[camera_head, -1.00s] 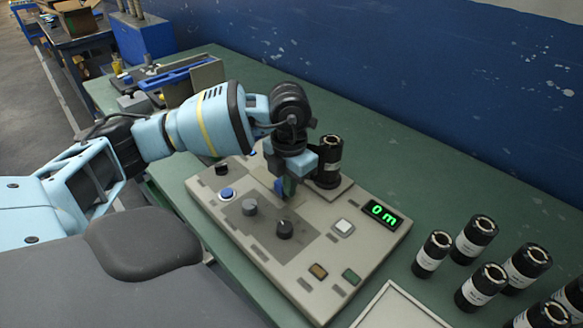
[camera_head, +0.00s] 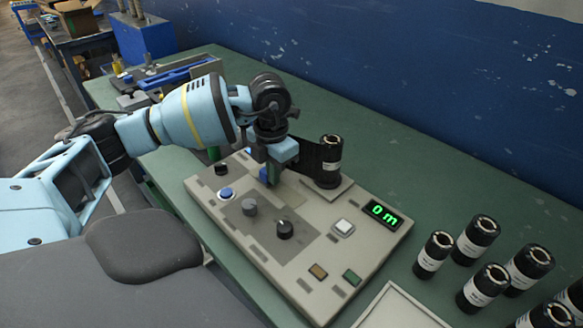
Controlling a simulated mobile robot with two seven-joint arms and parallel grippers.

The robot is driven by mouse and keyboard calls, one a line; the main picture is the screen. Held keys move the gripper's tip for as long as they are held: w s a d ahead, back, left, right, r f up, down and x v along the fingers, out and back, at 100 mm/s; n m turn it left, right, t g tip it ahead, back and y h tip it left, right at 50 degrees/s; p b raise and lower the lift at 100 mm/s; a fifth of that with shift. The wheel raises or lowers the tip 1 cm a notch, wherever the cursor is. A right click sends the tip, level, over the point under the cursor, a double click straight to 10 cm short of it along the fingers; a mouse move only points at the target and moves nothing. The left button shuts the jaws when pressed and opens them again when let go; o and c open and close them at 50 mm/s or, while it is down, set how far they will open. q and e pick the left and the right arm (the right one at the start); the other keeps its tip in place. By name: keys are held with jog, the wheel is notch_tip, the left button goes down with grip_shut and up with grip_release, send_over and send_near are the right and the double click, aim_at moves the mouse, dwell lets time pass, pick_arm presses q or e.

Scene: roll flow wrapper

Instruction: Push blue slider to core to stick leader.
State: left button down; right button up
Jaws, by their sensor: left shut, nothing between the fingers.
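The control panel (camera_head: 288,262) lies on the green bench. The black core (camera_head: 330,165) stands upright at its back right. A dark strip (camera_head: 308,155) runs left from the core toward my left gripper, where its end is hidden. My left gripper (camera_head: 270,180) points down over the back middle of the panel, left of the core and apart from it. It is shut with nothing between its fingers. A small blue piece, apparently the slider (camera_head: 264,174), shows right beside the fingertips. I cannot tell whether they touch. My right gripper is not in view.
The panel carries a blue button (camera_head: 227,194), grey knob (camera_head: 249,207), black knob (camera_head: 284,229), white button (camera_head: 343,227) and a display (camera_head: 382,214) reading "0 m". Several black rolls (camera_head: 476,238) stand at the right. The bench behind the core is clear.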

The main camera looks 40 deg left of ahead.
pick_arm(q)
jog(key=shift+a, duration=0.85)
jog(key=shift+d, duration=0.65)
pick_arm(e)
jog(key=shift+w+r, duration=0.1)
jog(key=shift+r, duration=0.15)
pick_arm(q)
jog(key=shift+p, duration=0.3)
notch_tip(320, 180, up, 8)
jog(key=p, duration=0.5)
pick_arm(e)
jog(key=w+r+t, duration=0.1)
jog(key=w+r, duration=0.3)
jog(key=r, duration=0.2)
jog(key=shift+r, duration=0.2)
